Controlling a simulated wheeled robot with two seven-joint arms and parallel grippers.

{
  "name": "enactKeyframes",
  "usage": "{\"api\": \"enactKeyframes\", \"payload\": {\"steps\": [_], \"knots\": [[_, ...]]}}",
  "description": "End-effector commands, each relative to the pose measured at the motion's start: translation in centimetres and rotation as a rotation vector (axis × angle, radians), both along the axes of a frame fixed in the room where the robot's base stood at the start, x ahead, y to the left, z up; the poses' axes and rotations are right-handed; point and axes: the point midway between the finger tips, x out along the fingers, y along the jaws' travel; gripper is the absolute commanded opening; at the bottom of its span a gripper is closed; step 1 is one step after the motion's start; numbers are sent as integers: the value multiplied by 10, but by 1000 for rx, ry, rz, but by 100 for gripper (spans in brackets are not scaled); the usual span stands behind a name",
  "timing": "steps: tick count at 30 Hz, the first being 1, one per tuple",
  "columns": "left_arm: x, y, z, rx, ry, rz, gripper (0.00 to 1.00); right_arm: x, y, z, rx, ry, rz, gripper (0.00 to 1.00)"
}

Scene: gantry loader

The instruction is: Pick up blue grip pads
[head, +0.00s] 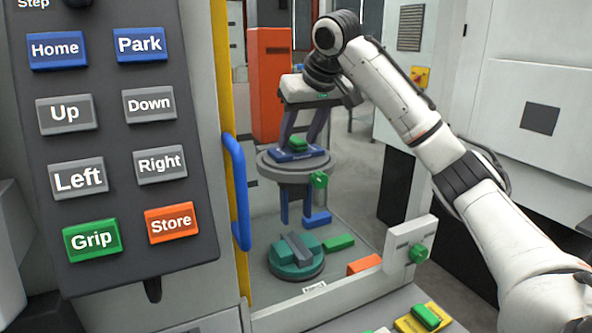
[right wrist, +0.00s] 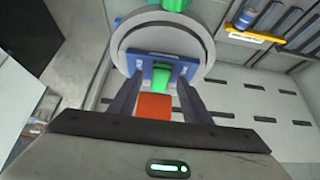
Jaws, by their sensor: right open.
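A blue piece with a small pale label and a green block on top, which look like the blue grip pads (head: 284,156), sits on a round grey disc (head: 270,166). Two blue prongs (head: 284,205) hang below the disc. My right gripper (head: 300,146) is open, its fingers pointing down at either side of the green block. In the right wrist view the blue piece (right wrist: 145,56) lies beyond the fingertips (right wrist: 160,80), with the green block between them. I cannot tell whether the fingers touch it. My left gripper is not in view.
A button panel (head: 118,185) and a blue handle (head: 237,190) stand at the left. Below the disc are a teal round fixture (head: 297,268), a blue block (head: 317,219) and a green block (head: 338,243). A white bracket (head: 400,240) with a green knob stands at the right.

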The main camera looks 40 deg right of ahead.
Motion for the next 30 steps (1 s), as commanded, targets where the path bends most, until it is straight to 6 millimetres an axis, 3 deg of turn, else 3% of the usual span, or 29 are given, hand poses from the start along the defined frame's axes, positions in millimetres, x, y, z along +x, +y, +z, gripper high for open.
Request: {"api": "enactKeyframes", "payload": {"steps": [7,15,30], "knots": [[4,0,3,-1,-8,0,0,1,0,-2,1,0,-1,44],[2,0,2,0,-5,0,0,1,0,-1,0,-1,0,0],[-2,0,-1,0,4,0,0,1,-1,5,0,-6,-1,0]]}}
